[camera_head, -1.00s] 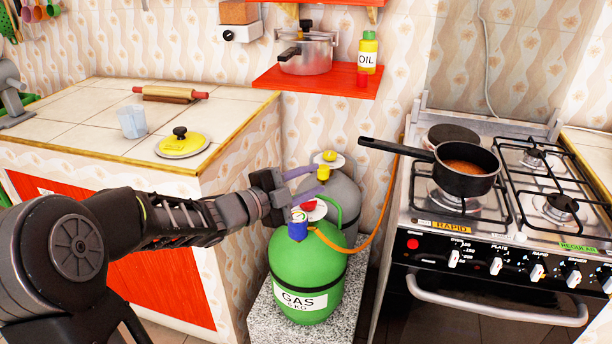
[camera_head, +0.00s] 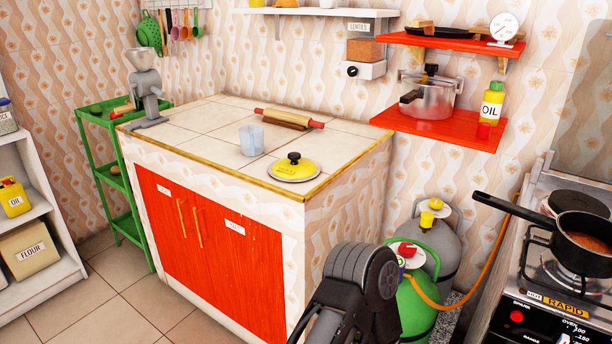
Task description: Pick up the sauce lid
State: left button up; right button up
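A yellow lid with a black knob (camera_head: 294,167), which fits the sauce lid, lies on the tiled counter (camera_head: 210,128) near its front right corner. It has a pale rim and sits knob up. A black pan with reddish-brown sauce (camera_head: 580,235) stands on the stove at the right edge, uncovered and partly cut off by the picture. A dark link of my own arm shows at the bottom middle, in front of the counter's right end. Neither gripper shows in the view, and nothing touches the lid.
A clear cup (camera_head: 251,139) stands behind and left of the lid, with a rolling pin (camera_head: 288,119) further back. A grey grinder (camera_head: 146,88) stands at the counter's left end. Green gas bottle (camera_head: 416,305) and grey bottle (camera_head: 436,240) stand between counter and stove. Floor at left is clear.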

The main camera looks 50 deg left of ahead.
aim_at(293, 167)
jog(key=i+l, duration=0.4)
jog(key=u, duration=2.05)
